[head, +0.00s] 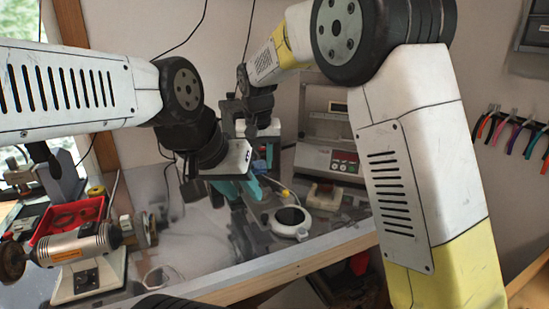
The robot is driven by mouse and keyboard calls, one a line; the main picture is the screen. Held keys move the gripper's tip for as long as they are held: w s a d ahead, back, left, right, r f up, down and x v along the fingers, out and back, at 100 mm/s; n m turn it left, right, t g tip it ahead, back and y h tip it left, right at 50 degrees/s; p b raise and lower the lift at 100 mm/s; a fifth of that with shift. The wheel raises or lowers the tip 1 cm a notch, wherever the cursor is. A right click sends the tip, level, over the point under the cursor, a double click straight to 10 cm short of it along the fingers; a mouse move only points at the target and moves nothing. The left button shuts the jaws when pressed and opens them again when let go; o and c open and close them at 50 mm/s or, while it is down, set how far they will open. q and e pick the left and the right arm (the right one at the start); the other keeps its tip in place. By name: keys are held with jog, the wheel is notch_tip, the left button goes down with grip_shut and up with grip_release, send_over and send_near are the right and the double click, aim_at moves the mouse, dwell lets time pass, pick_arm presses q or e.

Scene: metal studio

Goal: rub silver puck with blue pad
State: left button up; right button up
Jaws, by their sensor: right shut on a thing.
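My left gripper (240,188), with teal fingers, is low over the middle of the bench. Its body and wrist hide much of what is between and behind the fingers, so I cannot tell whether it holds anything. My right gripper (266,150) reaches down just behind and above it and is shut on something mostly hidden. A small patch of blue, perhaps the blue pad (259,166), shows below the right gripper, close to the left one. I cannot make out the silver puck.
A white round pot with a dark opening (290,221) stands near the bench's front edge. A red tray (70,217) and a silver motor tool (78,245) are at left. Pliers (507,135) hang at right.

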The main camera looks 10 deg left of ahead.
jog(key=shift+f, duration=3.6)
jog(key=o, duration=0.6)
jog(key=shift+c, duration=0.2)
grip_shut()
jog(key=shift+f, duration=0.3)
